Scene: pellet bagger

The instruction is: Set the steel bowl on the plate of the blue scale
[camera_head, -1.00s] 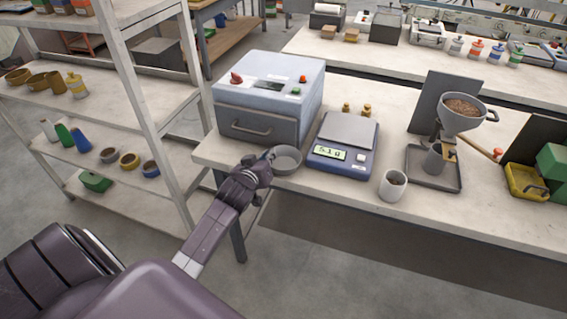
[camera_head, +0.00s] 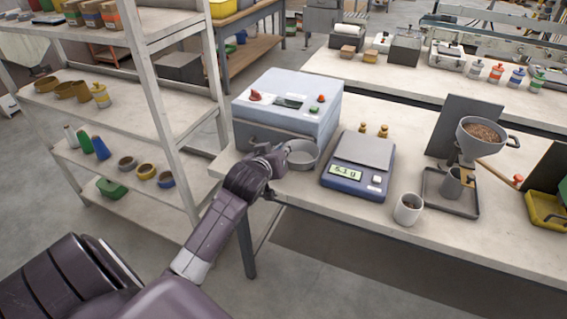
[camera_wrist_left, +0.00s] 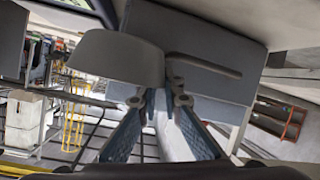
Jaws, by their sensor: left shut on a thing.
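The steel bowl (camera_head: 302,155) is a round grey bowl, held close to upright above the bench's left end, left of the scale. My left gripper (camera_head: 277,161) is shut on its left rim. In the left wrist view the bowl (camera_wrist_left: 112,58) shows from the side at the tips of my gripper's fingers (camera_wrist_left: 163,92). The blue scale (camera_head: 352,181) stands right of the bowl, its grey plate (camera_head: 367,149) bare and its display lit. The bowl is apart from the plate. My right gripper is not in view.
A hopper stand (camera_head: 450,190) is farther right. A shelf rack (camera_head: 170,125) stands left of the bench.

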